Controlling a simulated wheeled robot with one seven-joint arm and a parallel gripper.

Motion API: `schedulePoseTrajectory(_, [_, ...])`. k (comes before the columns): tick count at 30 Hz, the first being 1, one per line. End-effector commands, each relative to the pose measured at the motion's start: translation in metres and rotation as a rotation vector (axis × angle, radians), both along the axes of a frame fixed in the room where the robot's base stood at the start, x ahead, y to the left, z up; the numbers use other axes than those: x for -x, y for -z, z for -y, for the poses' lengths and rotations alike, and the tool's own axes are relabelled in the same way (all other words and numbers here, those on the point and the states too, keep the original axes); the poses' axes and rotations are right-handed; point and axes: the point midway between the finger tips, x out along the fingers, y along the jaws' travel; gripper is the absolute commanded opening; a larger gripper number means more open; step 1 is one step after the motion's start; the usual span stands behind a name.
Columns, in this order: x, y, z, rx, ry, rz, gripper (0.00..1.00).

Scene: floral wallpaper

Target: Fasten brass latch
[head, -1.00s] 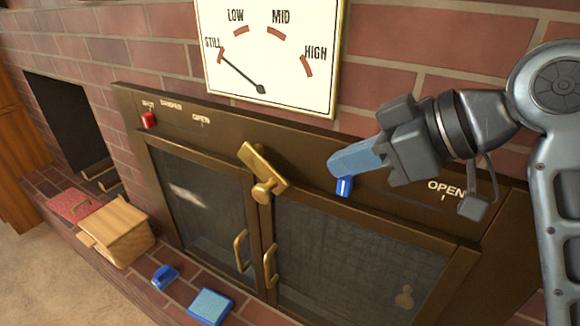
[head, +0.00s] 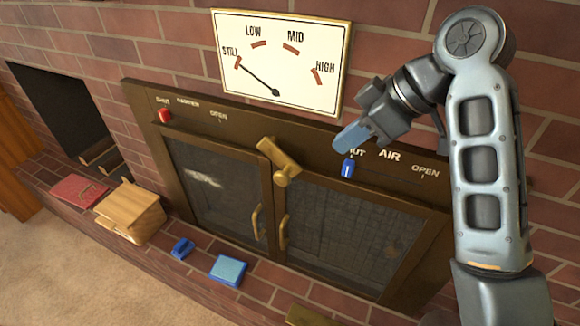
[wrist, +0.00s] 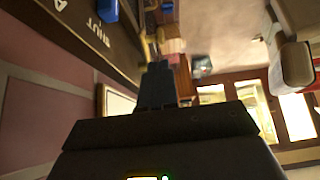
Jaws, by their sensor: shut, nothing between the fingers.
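The brass latch (head: 274,154) sits at the top of the seam between two glass stove doors. It is tilted, from upper left to lower right, with a round knob (head: 284,177) near its lower end. The left door (head: 215,190) and right door (head: 345,235) look closed, each with a brass handle. My gripper (head: 341,141), with blue fingers, is shut and empty. It is right of the latch and apart from it, above the blue air slider (head: 347,169). In the wrist view the shut fingers (wrist: 158,82) point away along the stove front.
A red damper slider (head: 165,116) is at SHUT on the upper left. A wooden box (head: 130,208), a red book-like item (head: 78,190), a small blue item (head: 182,248) and a blue box (head: 228,270) lie on the brick ledge. The dial (head: 280,60) hangs above, needle at STILL.

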Motion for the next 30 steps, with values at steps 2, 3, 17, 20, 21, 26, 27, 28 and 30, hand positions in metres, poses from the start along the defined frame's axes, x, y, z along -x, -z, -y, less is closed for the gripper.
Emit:
schedulePoseTrajectory(2, [0.0, 0.0, 0.0, 0.0, 0.0, 0.0, 0.0])
schedulePoseTrajectory(3, [0.0, 0.0, 0.0, 0.0, 0.0, 0.0, 0.0])
schedulePoseTrajectory(17, [-0.011, 0.047, -0.033, 0.0, -0.002, -0.003, 0.0])
schedulePoseTrajectory(20, [-0.015, 0.063, -0.044, 0.001, -0.002, -0.004, 0.0])
schedulePoseTrajectory(21, [-0.017, 0.069, -0.048, 0.0, -0.001, -0.003, 0.0])
schedulePoseTrajectory(26, [-0.023, 0.089, -0.066, 0.001, -0.003, -0.002, 0.0])
schedulePoseTrajectory(27, [-0.024, 0.092, -0.069, 0.001, -0.002, -0.001, 0.0])
schedulePoseTrajectory(28, [-0.025, 0.095, -0.072, 0.001, -0.001, -0.001, 0.0])
schedulePoseTrajectory(30, [-0.027, 0.1, -0.077, 0.0, -0.001, 0.0, 0.0])
